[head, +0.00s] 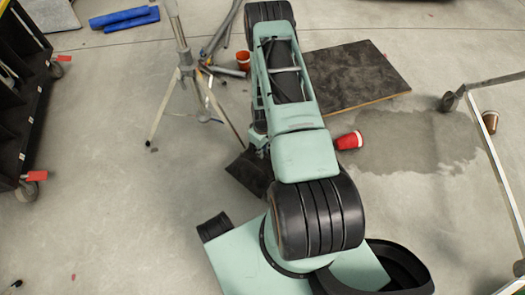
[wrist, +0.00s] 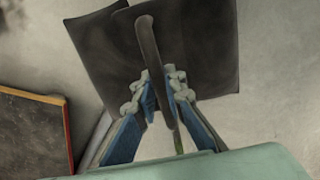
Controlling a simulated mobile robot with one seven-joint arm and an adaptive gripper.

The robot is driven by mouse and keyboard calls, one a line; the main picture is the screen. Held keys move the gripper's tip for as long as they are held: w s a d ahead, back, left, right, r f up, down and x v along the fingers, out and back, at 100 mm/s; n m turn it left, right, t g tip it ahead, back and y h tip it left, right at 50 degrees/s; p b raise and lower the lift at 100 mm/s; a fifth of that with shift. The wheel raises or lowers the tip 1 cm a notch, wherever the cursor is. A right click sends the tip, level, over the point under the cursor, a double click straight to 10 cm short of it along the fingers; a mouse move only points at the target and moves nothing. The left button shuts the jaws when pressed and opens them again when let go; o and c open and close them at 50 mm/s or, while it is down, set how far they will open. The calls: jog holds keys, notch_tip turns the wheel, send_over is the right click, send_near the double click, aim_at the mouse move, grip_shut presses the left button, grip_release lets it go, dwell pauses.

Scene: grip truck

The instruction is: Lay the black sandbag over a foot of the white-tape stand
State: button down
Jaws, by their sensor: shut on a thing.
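The black sandbag (head: 247,172) shows beside my arm in the head view, partly hidden by it. In the wrist view its two dark panels (wrist: 205,45) spread out past the fingers, with a strap standing up between them. My gripper (wrist: 160,95) is shut on this strap, blue pads on either side. In the head view my arm mostly hides the gripper. A metal tripod stand (head: 186,72) is left of my arm, legs spread. Its right leg runs down close to the sandbag; I cannot tell whether they touch. White tape on it is not clearly visible.
A dark board (head: 355,72) lies right of my arm. A black cart (head: 20,110) is at the left, a blue roll (head: 125,18) behind. Floor left of the sandbag is clear.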

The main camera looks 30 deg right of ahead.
jog(key=shift+w+f, duration=0.15)
jog(key=shift+f, duration=0.6)
jog(key=c, duration=1.9)
grip_release()
jog(key=shift+s+f, duration=0.2)
jog(key=shift+s, duration=0.05)
notch_tip(320, 180, up, 12)
jog(key=shift+w+r, duration=0.15)
